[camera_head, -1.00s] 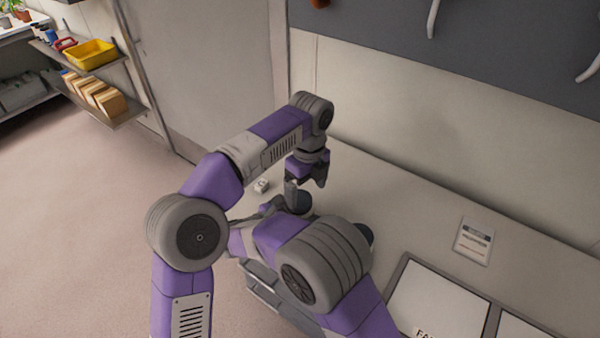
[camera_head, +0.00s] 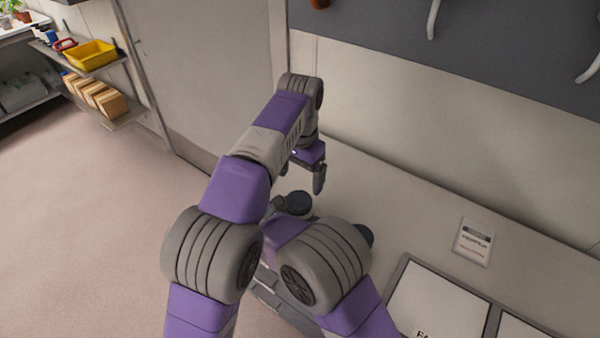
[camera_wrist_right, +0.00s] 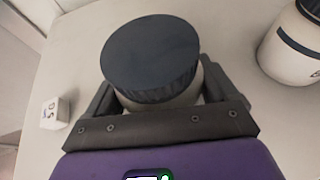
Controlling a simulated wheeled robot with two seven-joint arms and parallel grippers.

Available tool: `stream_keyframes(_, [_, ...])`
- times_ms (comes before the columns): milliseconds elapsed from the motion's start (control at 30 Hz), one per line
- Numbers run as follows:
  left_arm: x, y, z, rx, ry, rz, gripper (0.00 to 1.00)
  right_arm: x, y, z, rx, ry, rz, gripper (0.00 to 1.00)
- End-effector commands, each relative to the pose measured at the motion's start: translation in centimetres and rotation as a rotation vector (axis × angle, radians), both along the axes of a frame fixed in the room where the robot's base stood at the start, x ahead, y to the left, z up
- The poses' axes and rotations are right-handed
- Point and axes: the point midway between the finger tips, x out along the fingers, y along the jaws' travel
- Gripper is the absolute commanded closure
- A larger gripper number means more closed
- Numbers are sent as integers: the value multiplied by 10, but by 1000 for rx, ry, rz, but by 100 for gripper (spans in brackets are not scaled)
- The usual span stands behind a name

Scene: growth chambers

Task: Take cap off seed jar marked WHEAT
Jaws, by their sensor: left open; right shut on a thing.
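A pale jar with a dark blue-grey cap (camera_wrist_right: 152,55) stands upright in the right wrist view. My right gripper (camera_wrist_right: 160,88) is shut around the jar's body, one finger on each side, below the cap. The cap sits on the jar. No label shows on this jar, so I cannot read its marking. In the head view the same cap (camera_head: 298,202) shows between my arms. My left gripper (camera_head: 317,183) is open and empty, beyond the cap and apart from it. My right gripper is mostly hidden there by my arms.
A second dark-capped jar (camera_wrist_right: 297,45) stands to the right, partly hidden in the head view. A small marked white cube (camera_wrist_right: 55,113) lies at left. A framed white panel (camera_head: 440,303) and a printed card (camera_head: 473,242) lie on the bench. A wall rises behind.

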Motion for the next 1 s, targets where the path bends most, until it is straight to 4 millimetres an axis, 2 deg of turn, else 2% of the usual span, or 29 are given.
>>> stream_keyframes(500, [0, 0, -69, 2, 2, 1, 8, 0, 0, 0, 0, -1, 0, 99])
stream_keyframes(667, [0, 0, -76, 1, 1, 1, 8, 0, 0, 0, 0, -1, 0, 99])
stream_keyframes(900, [0, 0, -77, 0, 0, 0, 8, 0, 0, 0, 0, -1, 0, 99])
stream_keyframes(1000, [0, 0, -77, 0, 0, 0, 22, 0, 0, 0, 0, -1, 0, 99])
